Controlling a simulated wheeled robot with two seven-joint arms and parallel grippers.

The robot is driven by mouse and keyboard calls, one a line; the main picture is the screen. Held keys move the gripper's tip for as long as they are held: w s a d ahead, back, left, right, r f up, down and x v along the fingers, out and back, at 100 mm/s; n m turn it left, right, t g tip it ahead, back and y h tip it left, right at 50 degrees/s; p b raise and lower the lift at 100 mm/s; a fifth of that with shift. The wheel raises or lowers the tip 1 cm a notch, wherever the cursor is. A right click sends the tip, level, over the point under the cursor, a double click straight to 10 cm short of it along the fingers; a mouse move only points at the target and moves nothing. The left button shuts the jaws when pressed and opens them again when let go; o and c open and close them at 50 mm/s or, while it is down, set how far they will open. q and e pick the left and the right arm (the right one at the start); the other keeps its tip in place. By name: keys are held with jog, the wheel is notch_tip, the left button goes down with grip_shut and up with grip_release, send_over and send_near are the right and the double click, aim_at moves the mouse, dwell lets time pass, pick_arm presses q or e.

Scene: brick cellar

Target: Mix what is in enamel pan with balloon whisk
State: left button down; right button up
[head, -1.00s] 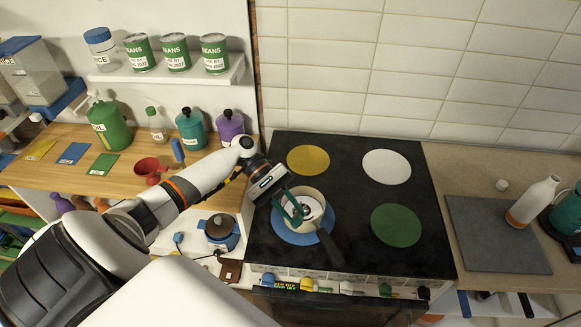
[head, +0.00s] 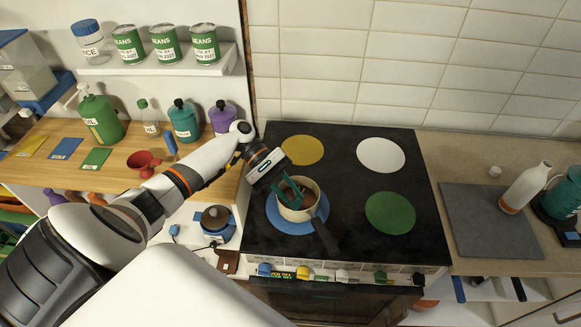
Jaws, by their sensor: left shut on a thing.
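The cream enamel pan (head: 311,204) with a dark handle stands on the blue disc (head: 283,224) of the black cooktop, its handle pointing toward the front. Something brown shows inside it. My left gripper (head: 290,192) reaches in from the left, with its teal fingers over and partly inside the pan's opening. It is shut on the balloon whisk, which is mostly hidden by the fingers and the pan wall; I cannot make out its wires. My right gripper is not in view.
Yellow (head: 302,150), white (head: 381,155) and green (head: 390,213) discs on the cooktop are bare. A blue pot (head: 216,224) stands left of the cooktop. A red funnel-like item (head: 144,161) and bottles stand on the wooden counter. A grey board (head: 490,228) lies right.

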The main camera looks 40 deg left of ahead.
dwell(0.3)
pick_arm(q)
jog(key=s+d+r, duration=0.3)
jog(key=s+r, duration=0.2)
jog(key=r, duration=0.1)
jog(key=shift+s+r, duration=0.2)
jog(key=shift+r, duration=0.2)
dwell(0.4)
jog(key=shift+d, duration=0.1)
dwell(0.4)
notch_tip(320, 180, up, 4)
dwell(0.4)
